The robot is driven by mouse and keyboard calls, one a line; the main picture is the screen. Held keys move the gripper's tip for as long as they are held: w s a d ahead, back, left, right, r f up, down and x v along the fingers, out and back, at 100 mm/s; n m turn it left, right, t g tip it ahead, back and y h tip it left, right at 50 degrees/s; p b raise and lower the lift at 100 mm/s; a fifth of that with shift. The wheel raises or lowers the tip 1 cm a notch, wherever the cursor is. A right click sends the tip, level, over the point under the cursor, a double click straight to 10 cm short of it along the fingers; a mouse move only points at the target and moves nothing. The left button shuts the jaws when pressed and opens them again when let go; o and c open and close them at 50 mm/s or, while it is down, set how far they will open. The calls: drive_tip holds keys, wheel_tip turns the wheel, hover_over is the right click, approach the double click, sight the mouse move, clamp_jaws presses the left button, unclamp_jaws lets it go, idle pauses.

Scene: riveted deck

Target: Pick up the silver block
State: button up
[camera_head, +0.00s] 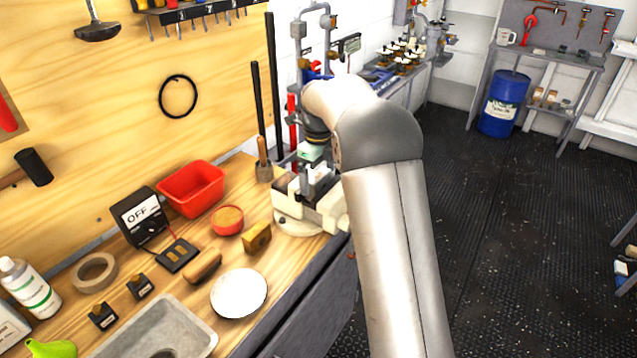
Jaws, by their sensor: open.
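My arm reaches from the lower right up and over to the far end of the wooden bench. My gripper (309,178) points down over the cream-coloured vise (297,222) at the bench's far right corner. The gripper is open, and its fingers are small and hard to make out against the vise. Grey metal shows between the fingers and the vise jaws. I cannot tell whether it is the silver block, a finger or part of the vise. No silver block shows clearly elsewhere on the bench. My arm hides part of the vise's right side.
A mallet (264,170) and pipes (298,70) stand behind. The dark floor (500,250) is open at right.

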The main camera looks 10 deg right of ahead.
drive_tip(key=shift+f, duration=1.35)
drive_tip(key=c, duration=1.4)
drive_tip(key=shift+o, duration=0.2)
drive_tip(key=shift+r, duration=0.1)
